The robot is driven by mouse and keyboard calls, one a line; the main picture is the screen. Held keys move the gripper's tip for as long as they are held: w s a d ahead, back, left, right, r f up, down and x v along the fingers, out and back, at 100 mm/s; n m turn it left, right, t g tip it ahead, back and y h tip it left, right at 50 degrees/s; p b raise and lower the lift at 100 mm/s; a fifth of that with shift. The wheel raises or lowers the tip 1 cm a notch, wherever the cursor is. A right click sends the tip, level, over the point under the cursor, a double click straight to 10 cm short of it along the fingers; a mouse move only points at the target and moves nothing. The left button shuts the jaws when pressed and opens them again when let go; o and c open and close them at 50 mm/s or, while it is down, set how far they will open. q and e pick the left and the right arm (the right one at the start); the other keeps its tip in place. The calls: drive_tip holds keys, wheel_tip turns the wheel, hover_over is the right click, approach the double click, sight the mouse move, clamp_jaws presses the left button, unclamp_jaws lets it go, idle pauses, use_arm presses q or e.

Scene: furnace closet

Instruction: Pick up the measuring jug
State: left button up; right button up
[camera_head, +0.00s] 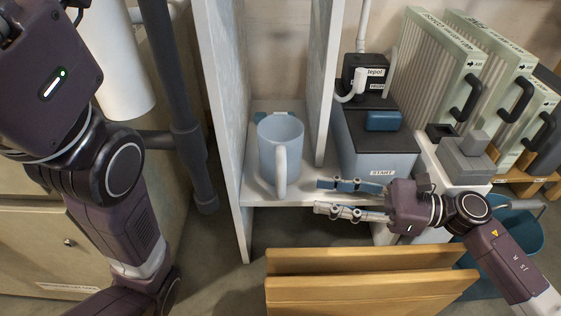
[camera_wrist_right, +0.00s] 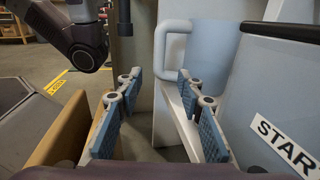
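The measuring jug (camera_head: 273,137) is light blue with a pale handle that faces the front. It stands upright on a white shelf (camera_head: 262,197) between two upright panels. In the right wrist view the jug (camera_wrist_right: 208,50) is ahead and right of centre, its handle to its left. My right gripper (camera_head: 319,195) is open and empty at the shelf's front edge, in front and to the right of the jug, apart from it. Its blue-padded fingers also show in the wrist view (camera_wrist_right: 157,85). My left arm is at the left; its gripper is not in view.
A grey-blue box (camera_head: 372,155) marked START stands right of the jug, behind the right panel (camera_head: 325,80). The left panel (camera_head: 222,100) bounds the other side. Wooden boards (camera_head: 365,262) stand below the gripper. Pleated filters (camera_head: 430,65) stand at the right.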

sight(285, 188)
drive_tip(key=a+p, duration=0.1)
drive_tip(key=a, duration=0.2)
drive_tip(key=w+a+p, duration=0.1)
drive_tip(key=a, duration=0.1)
drive_tip(key=a+p, duration=0.1)
drive_tip(key=a, duration=0.2)
drive_tip(key=shift+w+a+r+p, duration=0.3)
drive_tip(key=shift+a+r+p, duration=0.05)
drive_tip(key=shift+a+f, duration=0.1)
drive_tip(key=shift+a, duration=0.3)
clamp_jaws()
